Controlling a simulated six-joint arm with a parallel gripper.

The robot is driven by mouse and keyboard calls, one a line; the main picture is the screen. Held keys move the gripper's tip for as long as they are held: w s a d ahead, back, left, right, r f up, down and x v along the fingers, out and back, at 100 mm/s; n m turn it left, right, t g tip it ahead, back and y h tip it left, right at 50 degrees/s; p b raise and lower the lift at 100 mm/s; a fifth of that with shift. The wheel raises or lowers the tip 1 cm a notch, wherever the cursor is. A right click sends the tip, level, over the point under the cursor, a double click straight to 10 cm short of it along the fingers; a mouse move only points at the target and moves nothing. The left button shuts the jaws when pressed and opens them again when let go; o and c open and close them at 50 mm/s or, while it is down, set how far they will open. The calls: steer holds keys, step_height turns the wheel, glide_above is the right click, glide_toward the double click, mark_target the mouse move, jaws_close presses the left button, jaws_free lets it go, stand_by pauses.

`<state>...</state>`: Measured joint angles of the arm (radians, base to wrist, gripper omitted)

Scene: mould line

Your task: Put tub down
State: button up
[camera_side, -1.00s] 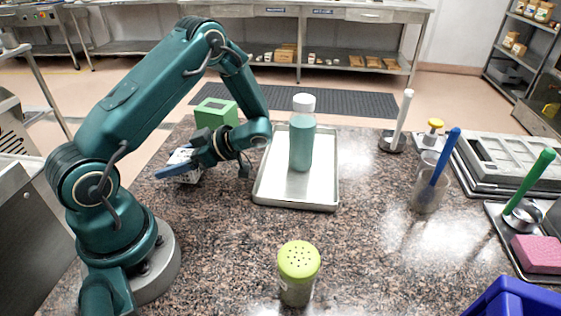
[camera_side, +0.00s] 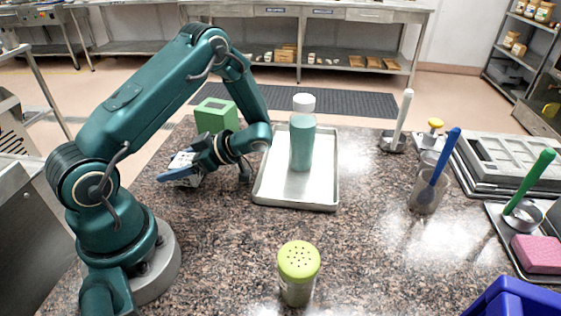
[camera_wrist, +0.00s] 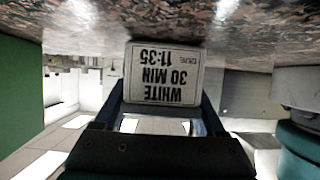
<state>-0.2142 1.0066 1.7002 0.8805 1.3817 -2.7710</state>
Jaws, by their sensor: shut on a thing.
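The tub (camera_wrist: 163,75) is a small pale container with a printed label reading "WHITE 30 MIN 11:35", upside down in the wrist view. My gripper (camera_wrist: 162,112) is shut on it, with a blue finger on each side. In the side view my gripper (camera_side: 184,168) is low over the left of the speckled counter (camera_side: 215,240), left of the metal tray. The tub is small there and partly hidden by the fingers. It is close to the counter surface; I cannot tell whether it touches.
A green block (camera_side: 216,116) stands just behind my gripper. The metal tray (camera_side: 265,192) to the right holds a teal bottle (camera_side: 301,143). A green-lidded shaker (camera_side: 298,270) stands in front. The counter between the shaker and my gripper is clear.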

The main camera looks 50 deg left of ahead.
steer(key=o, duration=1.4)
steer(key=shift+o, duration=0.2)
